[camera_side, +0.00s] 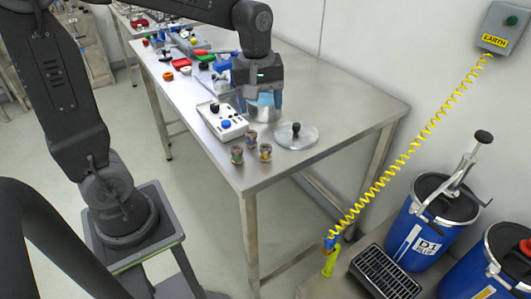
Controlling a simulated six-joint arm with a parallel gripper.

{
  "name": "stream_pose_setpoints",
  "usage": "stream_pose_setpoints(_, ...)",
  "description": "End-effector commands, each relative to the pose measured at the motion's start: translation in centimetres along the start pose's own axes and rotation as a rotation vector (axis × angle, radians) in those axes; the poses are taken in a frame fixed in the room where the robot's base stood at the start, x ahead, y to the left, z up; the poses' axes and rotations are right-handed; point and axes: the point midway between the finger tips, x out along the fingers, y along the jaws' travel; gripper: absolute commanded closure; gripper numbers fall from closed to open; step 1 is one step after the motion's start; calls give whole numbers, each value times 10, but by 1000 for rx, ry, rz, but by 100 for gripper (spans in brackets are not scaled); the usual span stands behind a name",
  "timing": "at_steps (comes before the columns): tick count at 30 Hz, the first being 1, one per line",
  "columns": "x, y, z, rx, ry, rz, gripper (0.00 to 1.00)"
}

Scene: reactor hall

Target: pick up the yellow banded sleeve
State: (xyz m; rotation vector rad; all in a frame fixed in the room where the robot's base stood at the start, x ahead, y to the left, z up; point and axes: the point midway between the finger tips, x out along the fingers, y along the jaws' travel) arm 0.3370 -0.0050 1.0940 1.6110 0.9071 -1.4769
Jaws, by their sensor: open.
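Several small brownish metal sleeves stand upright near the front corner of the steel table (318,92). The right one (265,153) shows a yellowish band and looks like the yellow banded sleeve. The left one (237,155) looks green banded.
A white control box (222,121) with a blue knob stands left of the sleeves. A round metal lid with a black knob (296,136) lies to their right. Tools and coloured parts crowd the table's far left. The table's right side is bare. Blue drums (436,221) stand below right.

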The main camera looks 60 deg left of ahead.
Motion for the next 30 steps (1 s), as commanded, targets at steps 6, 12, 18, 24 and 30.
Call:
stream_pose_setpoints(6, 22, 14, -20, -201, -37, -67, 35)
stream_pose_setpoints(12, 46, 12, -20, -222, -43, -78, 35)
stream_pose_setpoints(18, 85, 9, -18, -220, -43, -77, 35)
stream_pose_setpoints(24, 106, 9, -17, -219, -40, -73, 35)
stream_pose_setpoints(30, 123, 6, -16, -219, -42, -76, 35)
